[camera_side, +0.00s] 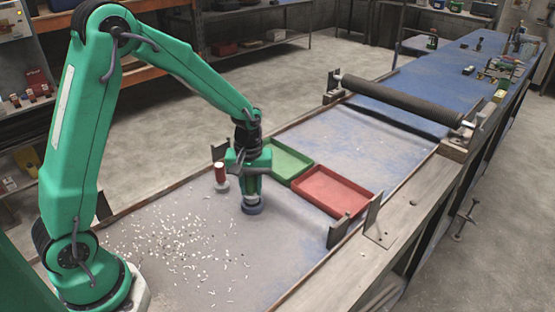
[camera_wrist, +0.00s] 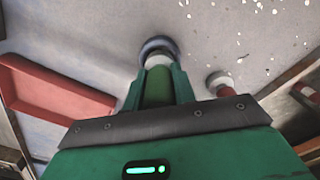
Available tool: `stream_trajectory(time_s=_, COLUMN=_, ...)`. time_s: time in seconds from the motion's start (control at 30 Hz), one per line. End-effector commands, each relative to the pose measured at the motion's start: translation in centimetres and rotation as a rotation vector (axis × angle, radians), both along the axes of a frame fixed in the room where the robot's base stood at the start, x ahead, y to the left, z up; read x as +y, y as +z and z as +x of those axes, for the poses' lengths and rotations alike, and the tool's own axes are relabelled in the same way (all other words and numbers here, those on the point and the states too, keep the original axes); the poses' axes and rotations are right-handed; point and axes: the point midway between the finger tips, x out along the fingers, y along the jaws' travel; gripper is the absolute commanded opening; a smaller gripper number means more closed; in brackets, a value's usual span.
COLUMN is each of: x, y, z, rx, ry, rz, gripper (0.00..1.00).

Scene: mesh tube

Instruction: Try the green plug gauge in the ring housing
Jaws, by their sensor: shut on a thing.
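My gripper (camera_side: 251,193) is shut on the green plug gauge (camera_wrist: 157,88), which sits upright between the two green fingers in the wrist view. The gauge's pale end points at the dark blue-grey ring housing (camera_wrist: 151,43). The ring housing (camera_side: 252,209) is on the table directly under my gripper in the side view. The fingers hide most of the gauge there, and I cannot tell whether its tip is inside the ring or just above it.
A red plug gauge with a pale foot (camera_side: 221,178) stands close left of my gripper. A green tray (camera_side: 309,164) and a red tray (camera_side: 332,212) lie to the right. Small white bits (camera_side: 180,245) litter the near table. Dark upright brackets (camera_side: 338,232) stand at the edges.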

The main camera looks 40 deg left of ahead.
Motion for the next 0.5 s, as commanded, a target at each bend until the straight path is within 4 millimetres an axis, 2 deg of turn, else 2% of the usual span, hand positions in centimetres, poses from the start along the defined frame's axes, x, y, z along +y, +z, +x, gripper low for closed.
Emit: stream_trajectory(time_s=0.5, x=0.0, y=-0.45, z=0.0, rx=0.0, ry=0.0, rz=0.0, gripper=0.0)
